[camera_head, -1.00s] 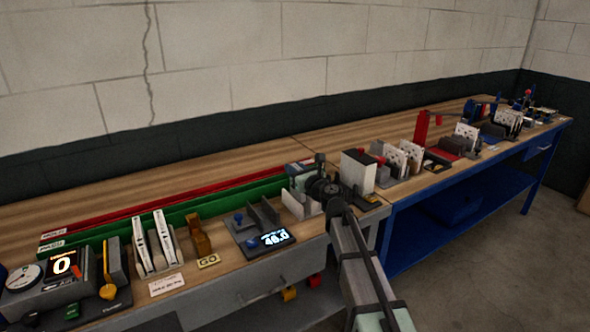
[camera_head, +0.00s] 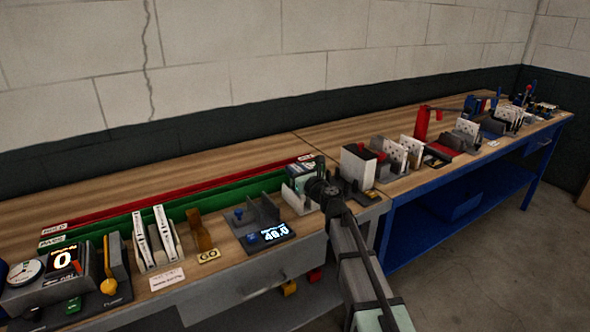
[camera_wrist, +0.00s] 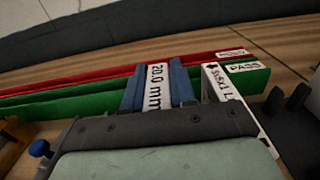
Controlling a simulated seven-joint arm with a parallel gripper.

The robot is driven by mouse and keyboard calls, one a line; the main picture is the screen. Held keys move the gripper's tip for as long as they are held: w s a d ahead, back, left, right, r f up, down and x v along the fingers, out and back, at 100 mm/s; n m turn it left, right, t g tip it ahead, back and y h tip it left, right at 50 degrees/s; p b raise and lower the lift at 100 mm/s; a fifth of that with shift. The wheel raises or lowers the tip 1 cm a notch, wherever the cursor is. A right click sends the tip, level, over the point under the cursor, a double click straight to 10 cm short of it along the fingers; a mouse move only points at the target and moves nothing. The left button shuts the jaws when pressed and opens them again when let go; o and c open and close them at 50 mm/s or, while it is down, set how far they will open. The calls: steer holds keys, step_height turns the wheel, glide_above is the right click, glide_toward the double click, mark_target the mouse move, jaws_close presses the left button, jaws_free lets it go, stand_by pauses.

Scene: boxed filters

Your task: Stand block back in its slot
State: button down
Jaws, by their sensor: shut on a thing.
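A white block labelled 20.0 mm (camera_wrist: 157,88) is between the two blue fingers of my gripper (camera_wrist: 159,85) in the wrist view. My gripper is shut on it. The block's label faces the camera; its lower end is hidden by my gripper's dark body. Beside it on the right, apart from the fingers, a white plate with lettering (camera_wrist: 228,105) stands upright. In the head view my gripper's dark wrist (camera_head: 322,190) is by the white stand (camera_head: 297,200), and the held block cannot be made out. I cannot tell which slot belongs to the block.
A green rail (camera_wrist: 60,100) and a red rail run behind my gripper. A gauge with a lit display (camera_head: 265,235) and blue knob (camera_head: 238,212) stands to the left, with a brown block (camera_head: 203,232) beyond it. A white box (camera_head: 358,165) stands right.

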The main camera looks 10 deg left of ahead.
steer(key=shift+f, duration=1)
stand_by(0.4)
steer(key=c, duration=0.8)
jaws_free()
steer(key=shift+c, duration=0.2)
steer(key=shift+s+d, duration=0.1)
